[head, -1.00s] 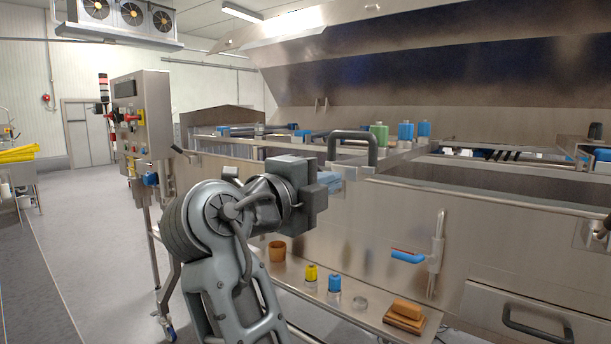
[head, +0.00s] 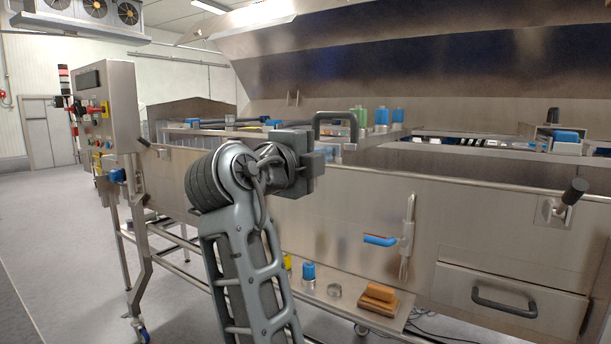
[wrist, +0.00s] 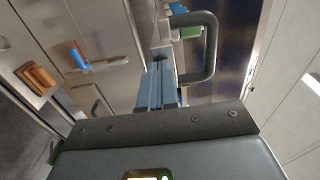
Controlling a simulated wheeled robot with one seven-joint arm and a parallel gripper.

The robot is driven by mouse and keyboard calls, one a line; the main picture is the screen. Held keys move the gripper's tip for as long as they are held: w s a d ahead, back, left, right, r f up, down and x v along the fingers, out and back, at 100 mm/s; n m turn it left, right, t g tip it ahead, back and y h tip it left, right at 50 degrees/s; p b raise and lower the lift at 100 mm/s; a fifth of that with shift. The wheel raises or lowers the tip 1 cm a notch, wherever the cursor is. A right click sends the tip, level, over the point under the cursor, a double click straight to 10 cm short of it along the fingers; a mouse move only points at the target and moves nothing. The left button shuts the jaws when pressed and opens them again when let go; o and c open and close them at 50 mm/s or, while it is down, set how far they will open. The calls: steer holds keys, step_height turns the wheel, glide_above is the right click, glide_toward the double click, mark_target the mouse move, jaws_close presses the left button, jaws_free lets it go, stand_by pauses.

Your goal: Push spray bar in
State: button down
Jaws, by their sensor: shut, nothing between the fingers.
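A dark U-shaped handle (head: 336,116) stands at the tunnel's near top edge; it looks like the spray bar's end, but I cannot tell for sure. The handle also shows in the wrist view (wrist: 212,48), fixed to a metal bracket. My gripper (wrist: 160,66) has blue fingers, shut and empty, pointing towards the bracket just left of the handle. I cannot tell whether the fingertips touch it. In the head view my wrist hides most of the fingers, and the bar's run into the tunnel is hidden.
A blue-handled valve (head: 380,240) and a drawer (head: 512,294) are on the front panel. A lower shelf holds a blue-capped bottle (head: 308,274) and a brown brush (head: 379,294). A control cabinet (head: 108,108) stands left. Blue and green bottles (head: 381,118) stand beyond the handle.

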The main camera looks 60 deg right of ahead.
steer(key=d+b, duration=0.1)
steer(key=d, duration=0.3)
steer(key=d+b, duration=0.2)
steer(key=d, duration=0.2)
steer(key=d+b, duration=0.2)
steer(key=d, duration=0.3)
steer(key=shift+w+d, duration=0.1)
steer(key=shift+w, duration=0.15)
steer(key=shift+b, duration=0.3)
